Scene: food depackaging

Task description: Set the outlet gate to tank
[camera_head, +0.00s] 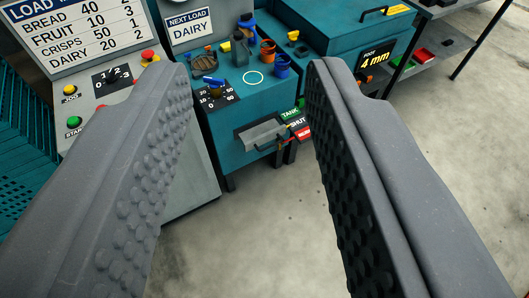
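The outlet gate is low on the front of the teal machine (245,107), where a grey metal outlet (262,134) juts out. Labels stand in a column to its right: a green TANK label (290,113) on top, a SHUT label (298,123) in the middle, and a red label (304,133) at the bottom, its word too small to read. A small red-tipped lever (283,141) seems to sit near the lower labels; its exact setting cannot be told. My gripper (250,75) is open and empty, its two studded grey fingers wide apart, with the outlet showing between them.
A sloped panel (112,88) with buttons and a dial is at left, under a load list board (75,30). Small tools and cups (265,50) stand on the machine top. A shelf with trays (425,60) is at upper right. The concrete floor (260,230) in front is clear.

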